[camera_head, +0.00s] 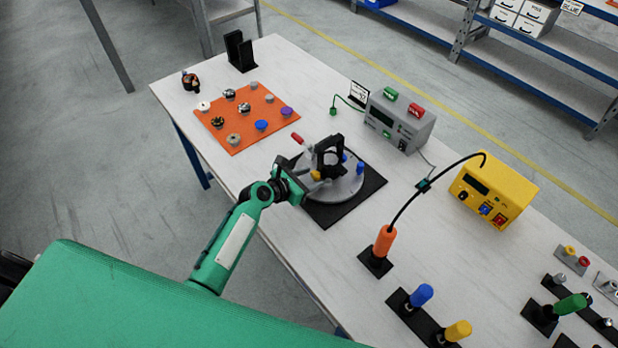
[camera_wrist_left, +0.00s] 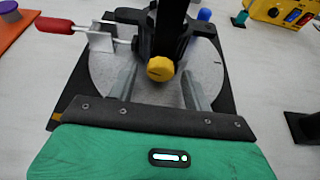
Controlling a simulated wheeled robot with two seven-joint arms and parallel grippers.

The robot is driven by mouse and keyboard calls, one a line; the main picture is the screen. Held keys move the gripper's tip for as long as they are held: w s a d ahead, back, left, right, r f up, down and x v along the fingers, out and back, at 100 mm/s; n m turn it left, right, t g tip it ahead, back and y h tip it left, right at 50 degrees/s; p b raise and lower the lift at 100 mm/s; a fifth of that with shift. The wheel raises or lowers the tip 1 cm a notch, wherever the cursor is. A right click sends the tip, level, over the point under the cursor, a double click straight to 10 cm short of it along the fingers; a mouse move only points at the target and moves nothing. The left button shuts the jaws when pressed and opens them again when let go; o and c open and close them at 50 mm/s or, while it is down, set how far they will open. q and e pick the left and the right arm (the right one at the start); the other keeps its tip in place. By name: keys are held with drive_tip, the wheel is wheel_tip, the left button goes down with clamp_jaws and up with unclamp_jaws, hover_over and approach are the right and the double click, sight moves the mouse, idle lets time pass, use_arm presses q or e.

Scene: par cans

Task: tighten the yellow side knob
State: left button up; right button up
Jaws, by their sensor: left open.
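The yellow side knob (camera_wrist_left: 160,69) sits on the near side of a black yoke-like fixture (camera_wrist_left: 172,35), which stands on a round grey plate (camera_wrist_left: 103,68). In the head view the yellow knob (camera_head: 315,175) shows small beside the gripper. My left gripper (camera_head: 305,180) reaches in from the left at plate height. In the left wrist view the open left gripper (camera_wrist_left: 158,92) has one finger on each side below the knob, and they look apart from it. My right gripper is in neither view.
A red-handled clamp (camera_wrist_left: 58,26) and blue knobs (camera_head: 360,168) are on the round plate, which lies on a black mat (camera_head: 325,213). An orange mat (camera_head: 226,144) with several small parts lies behind left. Screwdrivers, including an orange-handled one (camera_head: 384,241), stand to the right.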

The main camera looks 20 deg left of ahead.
use_arm(q)
drive_tip(key=c, duration=1)
drive_tip(key=shift+s+d+r+m+t+p, duration=0.1)
drive_tip(key=shift+r+m+t+p, duration=0.15)
drive_tip(key=shift+m+p, duration=0.35)
drive_tip(key=shift+f+y+p, duration=0.1)
drive_tip(key=shift+y+p, duration=0.2)
drive_tip(key=shift+y, duration=0.1)
drive_tip(key=shift+f+m+t+y, duration=0.15)
drive_tip(key=shift+m+t+y, duration=0.3)
drive_tip(key=shift+m, duration=0.45)
drive_tip(key=o, duration=1)
